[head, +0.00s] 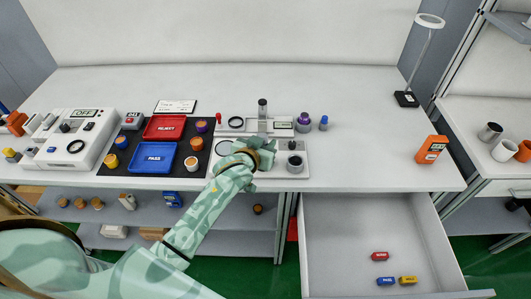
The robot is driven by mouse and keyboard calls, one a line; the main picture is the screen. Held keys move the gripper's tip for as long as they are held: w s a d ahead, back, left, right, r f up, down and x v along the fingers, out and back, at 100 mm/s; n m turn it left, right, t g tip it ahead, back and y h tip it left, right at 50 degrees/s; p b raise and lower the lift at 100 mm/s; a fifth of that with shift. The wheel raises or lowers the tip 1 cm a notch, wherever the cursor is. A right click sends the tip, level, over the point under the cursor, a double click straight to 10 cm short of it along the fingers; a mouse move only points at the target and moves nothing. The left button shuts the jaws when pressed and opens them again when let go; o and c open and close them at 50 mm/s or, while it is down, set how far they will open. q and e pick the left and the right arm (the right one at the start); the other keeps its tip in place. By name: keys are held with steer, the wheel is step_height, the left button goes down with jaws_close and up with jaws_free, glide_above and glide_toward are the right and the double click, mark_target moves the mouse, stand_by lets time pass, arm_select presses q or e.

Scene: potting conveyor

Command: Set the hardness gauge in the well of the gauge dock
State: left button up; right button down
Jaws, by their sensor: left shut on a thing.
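My left gripper (263,150) reaches in from the lower left and is shut over the pale plate at the bench's front edge. What I take to be the hardness gauge, a grey upright cylinder with a dark top (263,108), rises just behind the fingers. Its lower part is hidden by the gripper, so its contact with what is below cannot be seen. My right gripper is out of view.
Left are a red REJECT tray (165,116), a blue PASS tray (172,171), several small pots and a white OFF machine (55,160). A purple-topped jar (303,123) stands behind the plate. An orange meter (431,150) is far right.

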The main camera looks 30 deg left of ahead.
arm_select(q)
step_height(320, 180, down, 4)
steer(key=shift+w+r+b, duration=0.15)
steer(key=shift+b, duration=0.7)
steer(key=shift+r, duration=0.15)
steer(key=o, duration=1.1)
